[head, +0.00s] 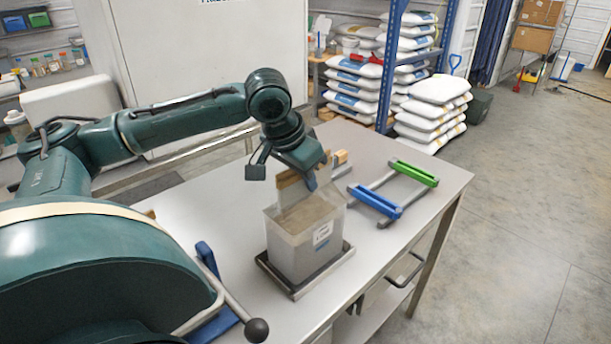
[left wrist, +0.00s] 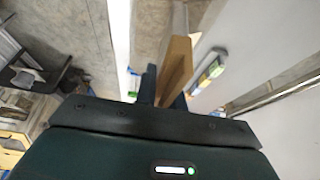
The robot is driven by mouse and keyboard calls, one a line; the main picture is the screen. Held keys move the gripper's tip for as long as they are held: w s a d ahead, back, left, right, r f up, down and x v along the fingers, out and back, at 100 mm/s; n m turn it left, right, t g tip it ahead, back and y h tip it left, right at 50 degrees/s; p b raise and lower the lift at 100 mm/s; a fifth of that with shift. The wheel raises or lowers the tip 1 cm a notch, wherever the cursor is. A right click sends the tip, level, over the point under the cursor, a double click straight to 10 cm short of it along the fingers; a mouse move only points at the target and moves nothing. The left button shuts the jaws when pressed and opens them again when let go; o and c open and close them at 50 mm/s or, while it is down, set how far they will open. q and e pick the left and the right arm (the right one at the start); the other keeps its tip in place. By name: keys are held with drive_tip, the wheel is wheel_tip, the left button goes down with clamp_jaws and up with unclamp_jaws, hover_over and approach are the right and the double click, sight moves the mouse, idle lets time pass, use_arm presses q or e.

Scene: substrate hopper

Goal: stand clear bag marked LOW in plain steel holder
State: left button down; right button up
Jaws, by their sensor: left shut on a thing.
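The clear bag (head: 302,240) is box-shaped, filled with grey-brown material, with a white label whose writing is too small to read. It looks upright. Its base appears inside the rim of the plain steel holder (head: 292,291) on the table; I cannot tell whether it rests on the bottom. My left gripper (head: 312,183) is above the bag, shut on its tan top part. In the left wrist view, a tan strip (left wrist: 176,62) shows between the fingers of my left gripper (left wrist: 165,88). My right gripper is not in view.
A rack with a blue bar (head: 375,201) and a green bar (head: 416,173) lies right of the holder. A wooden block (head: 340,157) is behind the bag. A black ball knob (head: 257,330) on a rod is at the front left.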

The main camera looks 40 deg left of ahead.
use_arm(q)
drive_tip(key=shift+f, duration=0.35)
idle(0.3)
drive_tip(key=c, duration=1.4)
unclamp_jaws()
drive_tip(key=shift+s+f, duration=0.1)
drive_tip(key=shift+f, duration=0.15)
drive_tip(key=p+v, duration=0.1)
drive_tip(key=v, duration=1.2)
drive_tip(key=shift+r, duration=0.3)
